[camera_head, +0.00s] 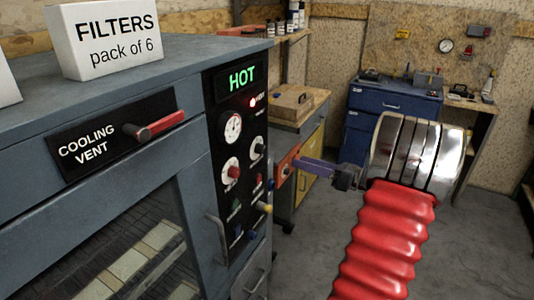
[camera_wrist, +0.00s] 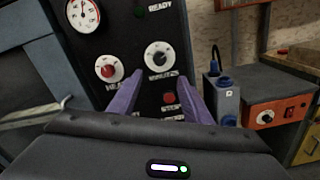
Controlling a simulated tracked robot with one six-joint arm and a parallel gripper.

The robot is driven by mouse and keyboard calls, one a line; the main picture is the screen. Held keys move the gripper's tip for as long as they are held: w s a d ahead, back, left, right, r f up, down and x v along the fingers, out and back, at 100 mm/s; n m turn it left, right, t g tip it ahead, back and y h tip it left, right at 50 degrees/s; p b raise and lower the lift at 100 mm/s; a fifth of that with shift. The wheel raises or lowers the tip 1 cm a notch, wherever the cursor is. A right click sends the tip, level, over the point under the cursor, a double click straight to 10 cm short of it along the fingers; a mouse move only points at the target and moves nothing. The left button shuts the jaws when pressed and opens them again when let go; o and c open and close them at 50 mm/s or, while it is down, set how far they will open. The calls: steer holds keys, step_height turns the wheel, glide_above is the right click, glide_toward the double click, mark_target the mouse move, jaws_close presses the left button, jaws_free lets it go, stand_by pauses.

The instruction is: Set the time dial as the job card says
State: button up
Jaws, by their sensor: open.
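The panel's dial with a blurred label that looks like MINUTES (camera_wrist: 158,54) has a dark knob on a pale face; it also shows in the head view (camera_head: 257,147). A red-knobbed dial (camera_wrist: 108,68) sits to its left, its label partly hidden; the head view shows it too (camera_head: 231,171). My gripper (camera_wrist: 157,88) has purple fingers, apart and empty, below and either side of the time dial in the wrist view. In the head view my gripper (camera_head: 300,164) is right of the panel. The exact dial setting is too small to read. No job card is readable here.
The black panel (camera_head: 222,88) carries a green HOT sign (camera_head: 242,77), a red lamp, a gauge (camera_head: 233,127) and lower buttons. A COOLING VENT lever (camera_head: 154,125) is on the oven front. A FILTERS box (camera_head: 105,38) stands on top. An orange unit (camera_wrist: 268,115) is at right.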

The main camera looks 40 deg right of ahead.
mark_target(263, 151)
steer(key=x, duration=1.3)
steer(key=shift+w, duration=0.25)
steer(key=shift+a, duration=0.1)
steer(key=c, duration=1.1)
